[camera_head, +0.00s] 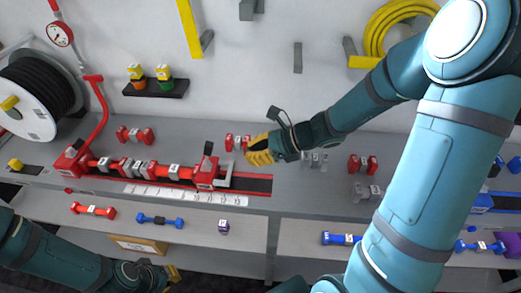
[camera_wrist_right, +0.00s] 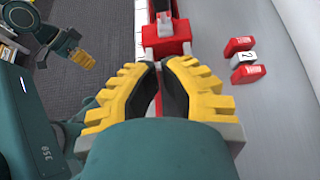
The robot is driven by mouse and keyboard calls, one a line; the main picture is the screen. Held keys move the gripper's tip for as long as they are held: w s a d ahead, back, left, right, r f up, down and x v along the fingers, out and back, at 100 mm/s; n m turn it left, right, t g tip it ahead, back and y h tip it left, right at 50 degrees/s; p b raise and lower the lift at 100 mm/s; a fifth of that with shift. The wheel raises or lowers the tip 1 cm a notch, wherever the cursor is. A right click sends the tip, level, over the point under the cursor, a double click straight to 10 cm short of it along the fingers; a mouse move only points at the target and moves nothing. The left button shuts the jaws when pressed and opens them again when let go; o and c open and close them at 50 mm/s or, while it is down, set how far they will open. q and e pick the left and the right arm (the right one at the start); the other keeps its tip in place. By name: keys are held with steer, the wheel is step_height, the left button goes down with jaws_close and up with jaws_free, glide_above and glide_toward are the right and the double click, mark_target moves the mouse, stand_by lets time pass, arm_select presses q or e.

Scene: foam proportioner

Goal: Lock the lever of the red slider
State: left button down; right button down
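The red slider (camera_head: 205,176) sits on the rail at the right end of a row of red and grey dumbbell-like pieces. Its black lever (camera_head: 208,148) stands up from its top. In the right wrist view the slider (camera_wrist_right: 166,42) is just beyond my fingertips. My right gripper (camera_head: 258,150) is above and to the right of the slider, apart from the lever, with nothing held. Its yellow fingers (camera_wrist_right: 161,66) are nearly together with a narrow gap. My left gripper (camera_head: 160,276) is low at the bottom left, away from the slider; its finger gap is unclear.
A white numbered scale (camera_head: 185,195) runs along the rail's front. A red and grey dumbbell (camera_head: 237,142) lies behind my right fingers; another (camera_head: 362,165) lies to the right. A hose reel (camera_head: 38,97) stands at far left. The rail (camera_head: 252,184) right of the slider is empty.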

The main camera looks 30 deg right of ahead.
mark_target(208, 155)
steer(key=w+a, duration=0.1)
steer(key=a, duration=0.1)
steer(key=w+a+f, duration=0.1)
steer(key=w+a+f+b, duration=0.1)
steer(key=a, duration=0.1)
steer(key=shift+w+a, duration=0.35)
steer(key=shift+w, duration=0.05)
steer(key=shift+w+a+r, duration=0.3)
steer(key=shift+w+a, duration=0.15)
steer(key=shift+a, duration=0.1)
